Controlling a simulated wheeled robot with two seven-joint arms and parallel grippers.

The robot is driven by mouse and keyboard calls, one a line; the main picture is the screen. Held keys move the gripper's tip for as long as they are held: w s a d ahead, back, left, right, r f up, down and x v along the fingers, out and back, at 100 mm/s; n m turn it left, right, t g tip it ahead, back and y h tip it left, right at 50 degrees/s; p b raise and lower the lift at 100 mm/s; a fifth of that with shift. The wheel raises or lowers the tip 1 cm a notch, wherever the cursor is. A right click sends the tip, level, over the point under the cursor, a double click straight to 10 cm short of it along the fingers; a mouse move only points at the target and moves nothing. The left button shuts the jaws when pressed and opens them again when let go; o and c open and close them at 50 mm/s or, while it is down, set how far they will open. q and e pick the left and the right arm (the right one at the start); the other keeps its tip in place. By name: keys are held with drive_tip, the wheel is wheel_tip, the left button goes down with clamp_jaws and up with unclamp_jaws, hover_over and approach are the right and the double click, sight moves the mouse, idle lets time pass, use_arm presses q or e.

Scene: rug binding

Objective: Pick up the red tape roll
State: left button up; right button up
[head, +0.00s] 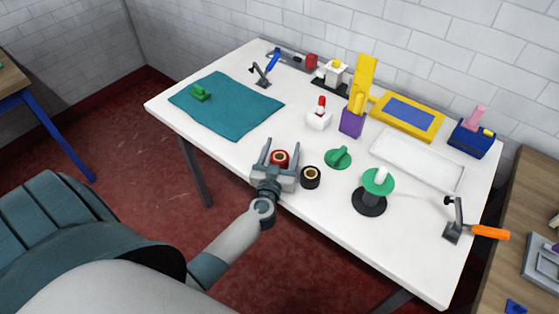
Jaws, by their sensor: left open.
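The red tape roll (279,157) lies on the white table (220,151) near its front edge. My left gripper (281,147) is open, with one finger on either side of the red roll. The roll sits between the fingers; I cannot tell whether either finger touches it. The gripper's body hides the near side of the roll. My right gripper does not show.
A black tape roll (310,177) stands close to the right of my gripper. A green dispenser (338,157) and a green spool on a black base (369,201) are further right. A teal mat (226,106) lies at the left. A white tray (418,160) is at the right.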

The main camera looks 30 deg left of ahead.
use_arm(q)
drive_tip(key=shift+c, duration=0.2)
drive_tip(key=c, duration=1.1)
drive_tip(key=shift+r+p, duration=0.35)
drive_tip(key=shift+r, duration=0.25)
wheel_tip(320, 180, up, 4)
drive_tip(key=shift+f+p, duration=0.1)
drive_tip(key=shift+p, duration=0.9)
drive_tip(key=d+r, duration=0.2)
drive_tip(key=d, duration=0.2)
drive_tip(key=d+r, duration=0.2)
drive_tip(key=d, duration=0.1)
drive_tip(key=d+r+p, duration=0.1)
drive_tip(key=d+r, duration=0.1)
drive_tip(key=d, duration=0.2)
drive_tip(key=shift+w+d, duration=0.25)
drive_tip(key=shift+d, duration=0.1)
drive_tip(key=shift+r, duration=0.1)
